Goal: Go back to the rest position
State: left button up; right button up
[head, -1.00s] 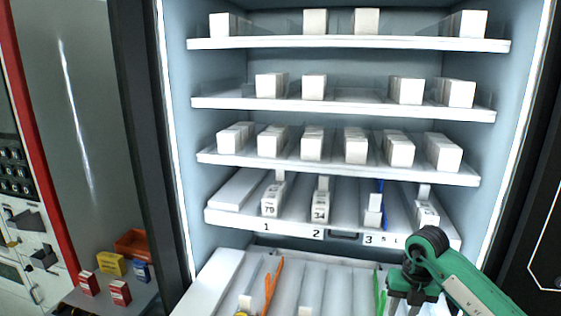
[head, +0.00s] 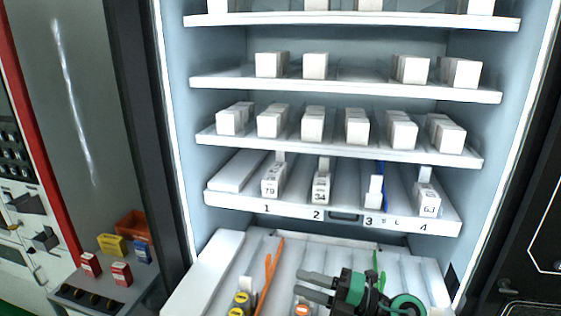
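My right gripper (head: 318,288) is over the pulled-out lower tray (head: 205,275) of the vending machine, its two dark fingers pointing left. The fingers are apart with nothing between them. Its green and black wrist comes in from the bottom right. My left gripper is not in view. Above the tray, a numbered shelf (head: 290,211) holds white boxes in its lanes, such as box 79 (head: 271,186) and box 34 (head: 321,188).
Upper shelves (head: 340,150) hold rows of white boxes. The lower tray carries an orange divider (head: 270,270) and yellow-topped items (head: 240,299). At left, small red boxes (head: 121,273) and an orange bin (head: 133,226) sit on a ledge. The machine's side walls flank the tray.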

jog(key=d+r+m+t+h, duration=0.2)
jog(key=d+m+t+h, duration=0.7)
jog(key=m+t, duration=0.7)
jog(key=s+d+f+m+g+h, duration=0.3)
jog(key=d+f+m+g+h, duration=0.15)
jog(key=f+m, duration=0.3)
jog(key=s+d+f+m+g+h, duration=0.35)
jog(key=d+f+m+h, duration=0.2)
jog(key=f, duration=0.25)
jog(key=s+a+f+g, duration=0.1)
jog(key=s+f+g, duration=0.3)
jog(key=s, duration=0.3)
jog(key=s+f+m+g+y, duration=0.1)
jog(key=s+f+g, duration=0.2)
jog(key=s, duration=0.3)
jog(key=s+a+f+g, duration=0.1)
jog(key=s+f+g, duration=0.3)
jog(key=s, duration=0.3)
notch_tip(320, 180, down, 30)
jog(key=f+g, duration=0.1)
jog(key=s+d+f, duration=0.1)
jog(key=s+f, duration=0.8)
jog(key=s+d+f+g, duration=0.1)
jog(key=s+d+f, duration=0.1)
jog(key=s+f, duration=0.8)
jog(key=shift+s+d+f, duration=0.15)
jog(key=shift+s+d, duration=0.1)
jog(key=shift+d, duration=0.05)
